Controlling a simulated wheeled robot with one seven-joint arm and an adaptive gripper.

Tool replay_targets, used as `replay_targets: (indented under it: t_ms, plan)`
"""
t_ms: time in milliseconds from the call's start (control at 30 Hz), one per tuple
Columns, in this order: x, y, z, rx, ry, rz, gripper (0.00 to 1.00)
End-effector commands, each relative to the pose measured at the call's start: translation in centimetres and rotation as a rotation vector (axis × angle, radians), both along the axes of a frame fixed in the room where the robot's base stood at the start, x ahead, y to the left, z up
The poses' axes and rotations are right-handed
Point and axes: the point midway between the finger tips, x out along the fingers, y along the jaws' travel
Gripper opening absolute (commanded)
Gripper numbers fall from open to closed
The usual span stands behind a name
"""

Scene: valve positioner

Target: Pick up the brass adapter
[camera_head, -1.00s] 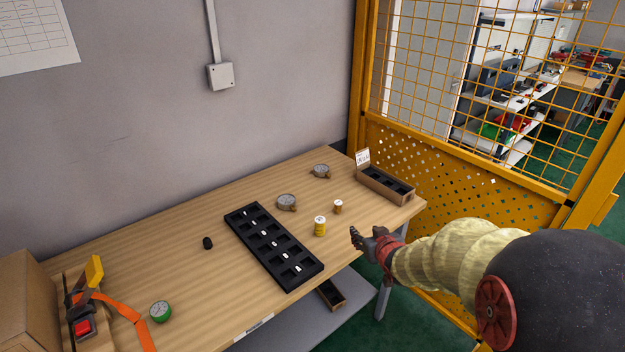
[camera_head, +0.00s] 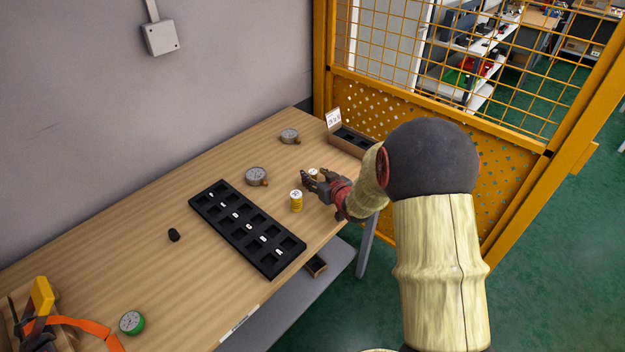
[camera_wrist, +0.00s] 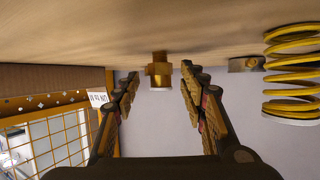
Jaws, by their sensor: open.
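The brass adapter (camera_wrist: 159,70) shows in the wrist view, standing on the wooden table, which appears at the top of that picture. It lies ahead of and between the two fingertips of my gripper (camera_wrist: 160,78), and neither finger visibly touches it. In the head view my gripper (camera_head: 308,183) is low over the right part of the table. There the adapter (camera_head: 313,173) is mostly hidden behind the fingers, with only its pale top showing. My gripper is open and empty.
A yellow spring (camera_head: 296,202) stands close beside my gripper; it also shows in the wrist view (camera_wrist: 292,72). A black compartment tray (camera_head: 232,220) lies to the left. Gauges (camera_head: 256,176) stand behind. A cardboard bin (camera_head: 350,140) sits at the table's far right, near the yellow mesh fence (camera_head: 440,165).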

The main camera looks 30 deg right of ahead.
Motion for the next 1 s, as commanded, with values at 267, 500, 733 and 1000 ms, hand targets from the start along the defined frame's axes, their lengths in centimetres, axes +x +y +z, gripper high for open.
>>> replay_targets:
  t_ms: [267, 500, 733, 1000]
  plan:
    - [1.7, 0.0, -0.7, 0.0, 0.001, 0.0, 0.42]
    - [1.6, 0.0, -0.6, 0.0, 0.001, 0.0, 0.37]
    - [1.6, 0.0, -0.6, 0.0, 0.001, 0.0, 0.24]
    - [1.6, 0.0, -0.6, 0.0, 0.001, 0.0, 0.09]
